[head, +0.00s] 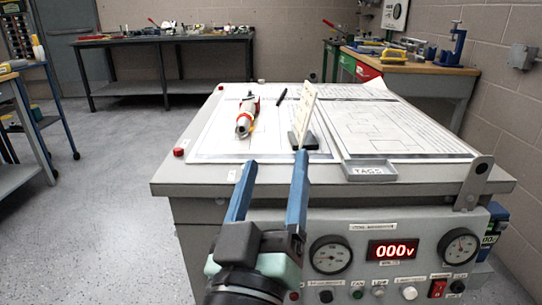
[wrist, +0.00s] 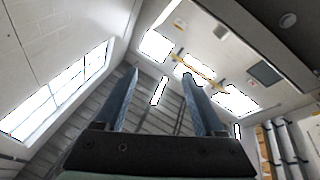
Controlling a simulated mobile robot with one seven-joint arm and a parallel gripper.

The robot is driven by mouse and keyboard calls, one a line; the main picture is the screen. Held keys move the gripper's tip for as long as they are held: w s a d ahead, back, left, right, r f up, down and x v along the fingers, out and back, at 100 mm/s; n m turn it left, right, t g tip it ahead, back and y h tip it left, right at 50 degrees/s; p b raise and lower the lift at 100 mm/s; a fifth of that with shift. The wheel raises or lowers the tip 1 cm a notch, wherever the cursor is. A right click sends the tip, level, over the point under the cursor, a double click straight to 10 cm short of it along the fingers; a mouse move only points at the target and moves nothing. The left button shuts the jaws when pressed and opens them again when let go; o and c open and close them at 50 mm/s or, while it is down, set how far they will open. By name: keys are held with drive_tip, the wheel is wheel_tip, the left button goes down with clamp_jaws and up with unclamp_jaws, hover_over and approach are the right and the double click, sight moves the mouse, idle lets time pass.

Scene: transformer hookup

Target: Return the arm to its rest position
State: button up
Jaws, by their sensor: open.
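My gripper (head: 272,172) is at the lower middle of the head view, in front of the grey bench (head: 170,185). Its two blue fingers stand apart with nothing between them, pointing up. In the wrist view my gripper (wrist: 162,75) also shows open and empty, with walls, windows and ceiling lights behind it. In the head view the right fingertip overlaps the dark base of an upright card holder (head: 304,120); whether they touch I cannot tell.
On the bench top lie a red and white tool (head: 246,115), a dark pen (head: 281,97), printed sheets (head: 385,120) and a tray labelled TAGS (head: 368,171). The front panel has gauges and a display reading 000v (head: 393,249). Open floor (head: 115,190) lies at left.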

drive_tip(key=s+r+m+t+y, duration=0.1)
drive_tip(key=s+r+t+y, duration=0.2)
drive_tip(key=r, duration=0.8)
drive_tip(key=s+r+m+t+y, duration=0.1)
drive_tip(key=s+r+t, duration=0.2)
drive_tip(key=s+r, duration=0.55)
drive_tip(key=w+r+p, duration=0.1)
drive_tip(key=r+p, duration=1.8)
drive_tip(key=r, duration=0.1)
drive_tip(key=w+r+p, duration=0.2)
drive_tip(key=r+p, duration=1.7)
drive_tip(key=r, duration=0.1)
drive_tip(key=shift+w+a+p, duration=0.15)
drive_tip(key=shift+w+p, duration=0.1)
drive_tip(key=shift+p, duration=0.1)
drive_tip(key=shift+r, duration=0.1)
